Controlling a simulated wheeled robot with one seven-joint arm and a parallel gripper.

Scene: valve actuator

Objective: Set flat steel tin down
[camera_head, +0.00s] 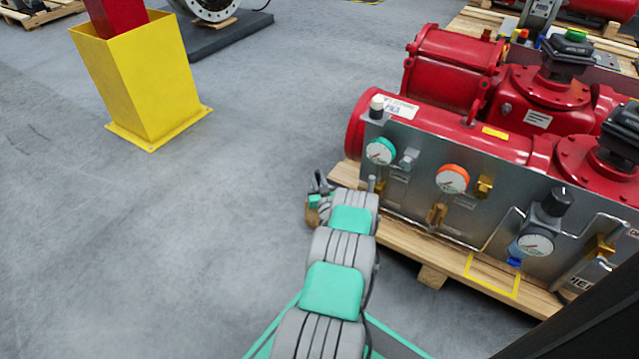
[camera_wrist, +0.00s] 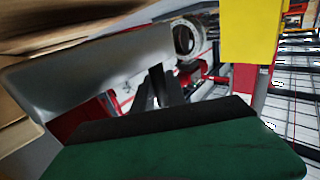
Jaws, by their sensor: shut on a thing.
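In the wrist view, a smooth grey metallic body with rounded edges, which looks like the flat steel tin (camera_wrist: 75,85), fills the left side close to the camera. The dark fingers of my gripper (camera_wrist: 160,85) reach to its right end and are shut on it; the exact contact is hard to see. In the head view, my gripper (camera_head: 320,183) is at the far end of my arm, left of the valve actuator's pallet. The tin cannot be made out clearly there; a small tan patch shows beside the wrist.
The red valve actuator (camera_head: 440,120) with its gauge panel (camera_head: 405,190) stands on a wooden pallet (camera_head: 432,275) at right. A yellow square outline (camera_head: 492,288) shows at the pallet's front edge. A yellow post base (camera_head: 140,80) stands upper left. The grey floor at left is clear.

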